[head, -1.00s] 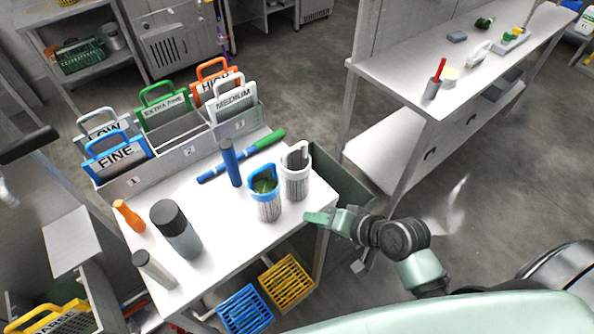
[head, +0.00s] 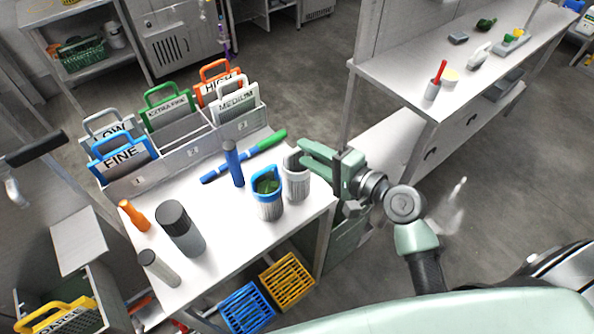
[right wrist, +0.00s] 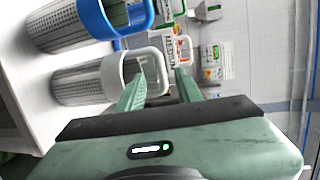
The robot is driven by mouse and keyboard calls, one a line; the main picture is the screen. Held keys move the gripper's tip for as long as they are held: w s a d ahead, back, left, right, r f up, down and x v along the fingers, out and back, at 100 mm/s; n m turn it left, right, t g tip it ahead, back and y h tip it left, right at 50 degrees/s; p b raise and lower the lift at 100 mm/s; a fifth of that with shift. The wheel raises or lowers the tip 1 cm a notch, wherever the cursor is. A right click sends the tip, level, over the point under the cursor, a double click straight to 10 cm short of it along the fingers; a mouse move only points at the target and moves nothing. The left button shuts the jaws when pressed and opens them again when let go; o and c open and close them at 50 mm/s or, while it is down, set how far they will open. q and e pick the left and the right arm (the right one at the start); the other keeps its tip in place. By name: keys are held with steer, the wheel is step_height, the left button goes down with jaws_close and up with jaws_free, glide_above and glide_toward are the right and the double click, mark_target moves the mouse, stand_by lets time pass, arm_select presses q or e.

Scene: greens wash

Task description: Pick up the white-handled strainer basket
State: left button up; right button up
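The white-handled strainer basket (head: 296,183) stands upright near the right edge of the white table, a perforated metal cylinder with a white rim and loop handle. My right gripper (head: 318,157) is at its handle and hides part of it. In the right wrist view the basket (right wrist: 85,84) lies sideways, and the fingers (right wrist: 161,88) are apart, with the outer bar of the white handle (right wrist: 163,68) appearing between them. I cannot tell whether they touch it.
A blue-handled strainer basket (head: 268,205) with greens inside stands close on the left. A blue upright cylinder (head: 233,165) and a blue-green stick (head: 265,143) are behind. A rack (head: 190,150) of labelled cards stands at the back. Blue and yellow crates (head: 287,283) are below.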

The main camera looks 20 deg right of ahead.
mark_target(297, 150)
steer(key=x, duration=0.3)
steer(key=shift+w+a+r+p, duration=0.1)
steer(key=shift+w+a+p, duration=0.2)
steer(key=shift+p, duration=0.1)
steer(key=shift+s, duration=0.15)
jaws_close()
stand_by(0.9)
